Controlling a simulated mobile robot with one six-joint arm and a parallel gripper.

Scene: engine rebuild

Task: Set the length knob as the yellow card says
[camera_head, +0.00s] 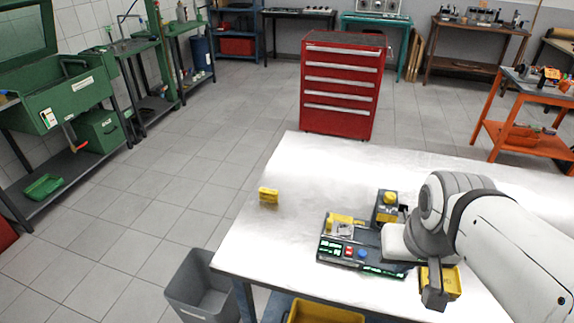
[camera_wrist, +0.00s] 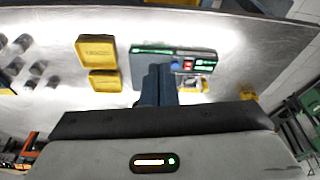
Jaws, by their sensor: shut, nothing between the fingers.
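A dark control unit (camera_head: 328,252) stands on the bench with lit green displays, a red control (camera_head: 348,252) and a blue knob (camera_head: 362,253). I cannot tell if this blue knob is the length knob, and its pointer and the display text are too small to read. A small yellow card (camera_head: 268,195) stands on the bench left of the unit; its writing is unreadable. My gripper (camera_wrist: 164,72) is shut and empty; in the wrist view its fingers overlap the unit (camera_wrist: 200,53), left of the blue and red controls. Contact is unclear. My arm hides part of the unit in the head view.
Two yellow bins (camera_wrist: 96,50) lie beside the unit in the wrist view. A yellow-topped dark box (camera_head: 388,207) stands behind it. The bench (camera_head: 300,165) is clear to the left and back. A grey bin (camera_head: 203,288) stands on the floor by the bench.

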